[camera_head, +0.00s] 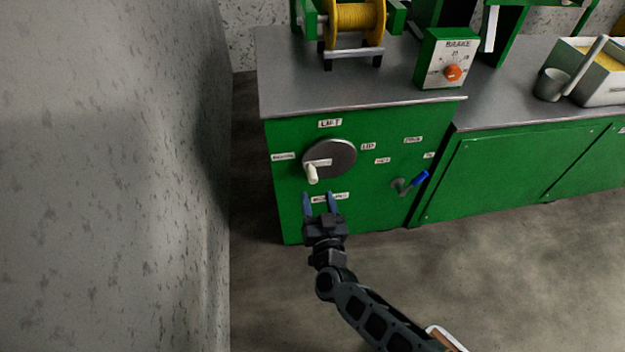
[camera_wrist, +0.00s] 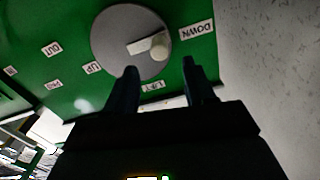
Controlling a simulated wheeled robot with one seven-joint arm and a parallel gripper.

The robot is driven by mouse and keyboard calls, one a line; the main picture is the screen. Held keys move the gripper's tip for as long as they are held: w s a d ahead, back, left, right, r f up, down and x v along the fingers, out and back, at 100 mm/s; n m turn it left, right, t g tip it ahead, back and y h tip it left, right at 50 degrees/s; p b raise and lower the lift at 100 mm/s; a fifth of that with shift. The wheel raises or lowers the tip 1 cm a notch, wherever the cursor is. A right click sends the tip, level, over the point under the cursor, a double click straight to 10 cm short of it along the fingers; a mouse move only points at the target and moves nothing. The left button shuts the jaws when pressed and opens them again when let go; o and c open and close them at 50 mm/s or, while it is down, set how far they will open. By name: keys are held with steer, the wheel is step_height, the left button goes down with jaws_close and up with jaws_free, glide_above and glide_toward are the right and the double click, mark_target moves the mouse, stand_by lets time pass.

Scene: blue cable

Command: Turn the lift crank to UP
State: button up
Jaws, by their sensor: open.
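The lift crank is a grey disc (camera_head: 340,153) on the front of a green cabinet, under a LIFT label (camera_head: 330,123). Its pale knob (camera_head: 312,174) sticks out on the disc's left side, towards the left label, which reads DOWN (camera_wrist: 197,30) in the wrist view. The UP label (camera_head: 368,146) is to the disc's right. My gripper (camera_head: 319,197) is open and empty, its fingers pointing at the cabinet, just below the knob in the head view. In the upside-down wrist view, the disc (camera_wrist: 115,35) and knob (camera_wrist: 160,46) show beyond the fingertips (camera_wrist: 159,66), apart from them.
A blue-handled crank (camera_head: 419,179) with its own labels is to the right on the cabinet (camera_head: 290,205). A yellow spool (camera_head: 356,17) and a BRAKE box (camera_head: 446,60) stand on the top. A grey wall (camera_head: 110,180) rises at the left. Floor at the right is clear.

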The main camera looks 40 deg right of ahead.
mark_target(314, 182)
steer(key=b+x, duration=0.1)
steer(key=x, duration=0.7)
steer(key=shift+d+f+b, duration=0.1)
steer(key=shift+d+b, duration=0.05)
steer(key=shift+b, duration=0.15)
jaws_close()
stand_by(0.4)
